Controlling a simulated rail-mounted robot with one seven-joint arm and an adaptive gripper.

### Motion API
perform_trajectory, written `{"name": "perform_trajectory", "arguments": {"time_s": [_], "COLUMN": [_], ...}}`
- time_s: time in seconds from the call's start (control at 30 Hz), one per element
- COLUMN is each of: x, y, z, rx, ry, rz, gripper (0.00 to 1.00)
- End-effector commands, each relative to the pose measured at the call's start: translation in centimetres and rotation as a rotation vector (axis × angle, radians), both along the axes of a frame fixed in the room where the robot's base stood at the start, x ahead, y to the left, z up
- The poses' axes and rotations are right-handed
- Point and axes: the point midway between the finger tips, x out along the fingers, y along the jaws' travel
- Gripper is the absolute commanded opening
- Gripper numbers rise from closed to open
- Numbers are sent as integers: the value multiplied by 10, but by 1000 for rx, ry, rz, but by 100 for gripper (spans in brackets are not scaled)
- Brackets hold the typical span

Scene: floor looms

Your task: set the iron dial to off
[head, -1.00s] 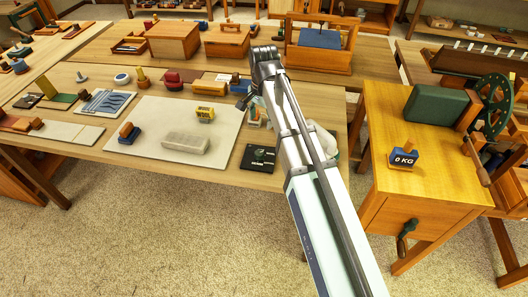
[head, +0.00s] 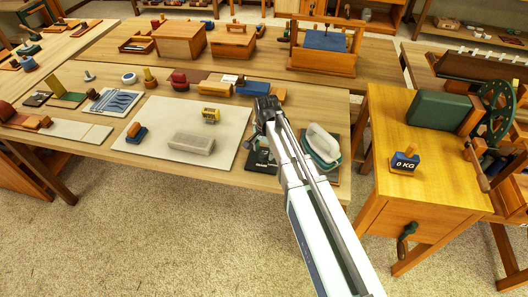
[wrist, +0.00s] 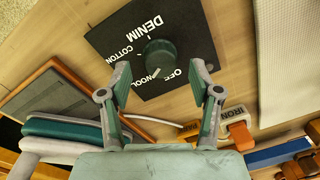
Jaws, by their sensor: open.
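In the wrist view the black dial plate (wrist: 180,40) has the white words DENIM, COTTON, WOOL and OFF around a round dark green knob (wrist: 160,54). A small pale mark on the knob's edge faces the WOOL side, close to OFF; its exact setting is hard to tell. My gripper (wrist: 160,72) is open, its fingers on either side of the knob in the picture, with no contact seen. In the head view my gripper (head: 268,108) partly covers the dial plate (head: 259,160). The green and white iron (head: 322,143) stands just right of it.
An orange tag (wrist: 239,135) near an IRON label shows in the wrist view.

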Motion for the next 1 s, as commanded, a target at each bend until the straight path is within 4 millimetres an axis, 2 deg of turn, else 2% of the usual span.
{"name": "perform_trajectory", "arguments": {"time_s": [0.2, 0.57, 0.6, 0.73, 1.0], "x": [0, 0, 0, 0, 0], "y": [1, 1, 1, 1, 1], "z": [-16, -19, -19, -19, -19], "rx": [0, 0, 0, 0, -1], "ry": [1, 0, 0, 0, 0], "rz": [0, 0, 0, 0, 7], "gripper": [63, 63, 49, 3, 3]}}
